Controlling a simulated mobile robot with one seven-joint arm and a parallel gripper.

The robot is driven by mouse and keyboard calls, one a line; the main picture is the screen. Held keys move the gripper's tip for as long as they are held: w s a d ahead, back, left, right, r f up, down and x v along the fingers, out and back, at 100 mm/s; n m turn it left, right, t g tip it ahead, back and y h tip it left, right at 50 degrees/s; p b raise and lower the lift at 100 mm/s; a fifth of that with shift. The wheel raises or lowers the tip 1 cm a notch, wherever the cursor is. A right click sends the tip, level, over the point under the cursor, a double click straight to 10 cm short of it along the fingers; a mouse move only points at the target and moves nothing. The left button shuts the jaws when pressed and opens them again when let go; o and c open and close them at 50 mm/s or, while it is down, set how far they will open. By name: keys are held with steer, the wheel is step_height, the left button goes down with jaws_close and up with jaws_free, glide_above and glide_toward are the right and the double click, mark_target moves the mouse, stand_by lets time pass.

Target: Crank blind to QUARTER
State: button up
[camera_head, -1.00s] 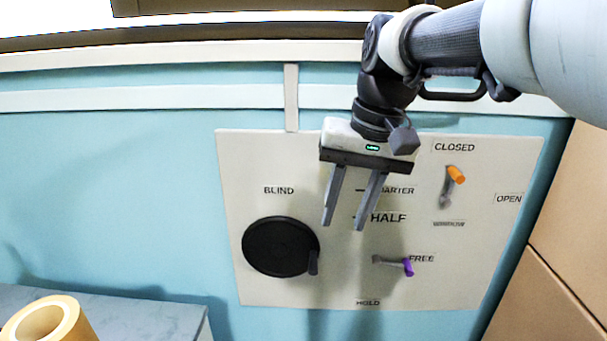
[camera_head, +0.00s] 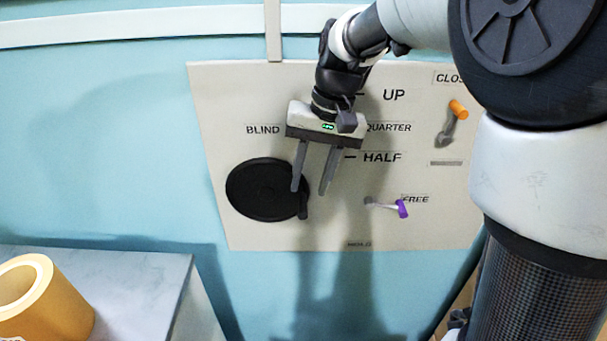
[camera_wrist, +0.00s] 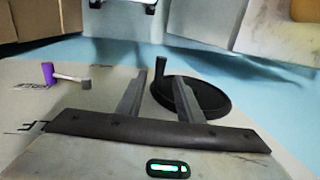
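The black round blind crank disc (camera_head: 262,190) is on the pale panel (camera_head: 240,90), under the BLIND label (camera_head: 263,130). Its short dark handle (camera_head: 304,206) stands out at the disc's lower right edge. The disc (camera_wrist: 205,98) and upright handle (camera_wrist: 160,66) also show in the wrist view. My gripper (camera_head: 311,192) is open and points down, its fingers apart with nothing between them. In the head view one finger overlaps the disc's right side, just above the handle. In the wrist view the handle shows beyond and between the fingers. The QUARTER label (camera_head: 389,128) is right of my gripper.
A purple-tipped lever (camera_head: 401,208) sits by FREE, right of the crank. An orange-tipped lever (camera_head: 456,112) is at the upper right. A tan roll (camera_head: 55,305) stands on the grey counter (camera_head: 140,290) at lower left. My arm hides the panel's right side.

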mark_target(304, 205)
steer(key=f, duration=0.2)
steer(key=a+f, duration=0.1)
steer(key=f, duration=0.1)
steer(key=shift+f, duration=0.4)
jaws_close()
